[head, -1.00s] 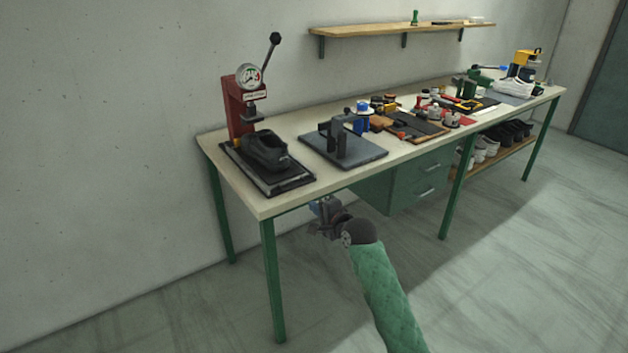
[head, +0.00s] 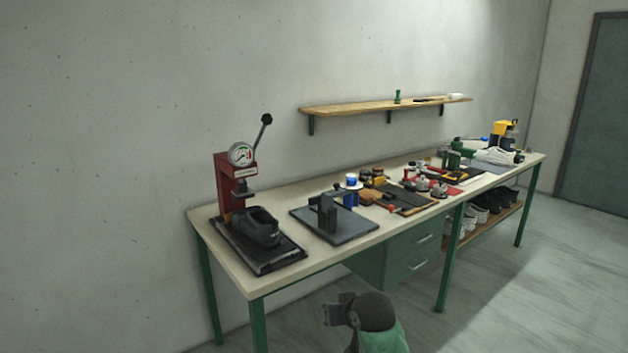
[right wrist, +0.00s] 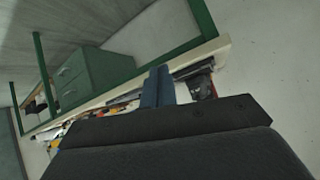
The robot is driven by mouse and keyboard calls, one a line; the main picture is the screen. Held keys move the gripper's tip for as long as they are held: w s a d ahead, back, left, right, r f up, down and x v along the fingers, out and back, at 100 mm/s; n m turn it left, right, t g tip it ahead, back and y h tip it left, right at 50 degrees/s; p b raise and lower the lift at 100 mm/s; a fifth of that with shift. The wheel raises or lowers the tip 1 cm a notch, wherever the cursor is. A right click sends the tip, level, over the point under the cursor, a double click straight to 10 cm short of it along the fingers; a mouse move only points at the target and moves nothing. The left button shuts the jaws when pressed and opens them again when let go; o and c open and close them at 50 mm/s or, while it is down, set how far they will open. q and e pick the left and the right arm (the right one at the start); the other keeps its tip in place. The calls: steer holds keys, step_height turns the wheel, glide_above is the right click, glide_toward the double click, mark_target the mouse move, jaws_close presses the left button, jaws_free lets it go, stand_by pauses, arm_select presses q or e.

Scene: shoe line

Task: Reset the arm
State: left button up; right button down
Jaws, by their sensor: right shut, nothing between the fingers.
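My right arm, with a green sleeve, comes in at the bottom of the head view. Its dark wrist and gripper body show below the front edge of the workbench (head: 275,287), clear of everything on it. In the right wrist view the blue fingers of my right gripper (right wrist: 158,86) are together, with nothing between them. My left gripper is in neither view.
A red press (head: 226,180) with a gauge holds a black shoe (head: 257,228) at the bench's left end. A dark fixture (head: 335,224) stands beside it. Tools fill the bench further right. A wooden shelf (head: 350,108) hangs above. Floor in front is free.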

steer(key=s+d+f+g+h, duration=0.1)
steer(key=s+f, duration=0.6)
steer(key=s, duration=0.7)
steer(key=s+d+f+g+h, duration=0.1)
steer(key=s+d+f+g, duration=0.3)
steer(key=s, duration=1.1)
steer(key=s+d+f+g+h, duration=0.1)
steer(key=s+d+f, duration=0.4)
steer(key=s+f, duration=0.6)
steer(key=s+g, duration=0.1)
steer(key=s, duration=0.2)
steer(key=shift+s+d+m, duration=0.3)
steer(key=shift+s+d, duration=0.1)
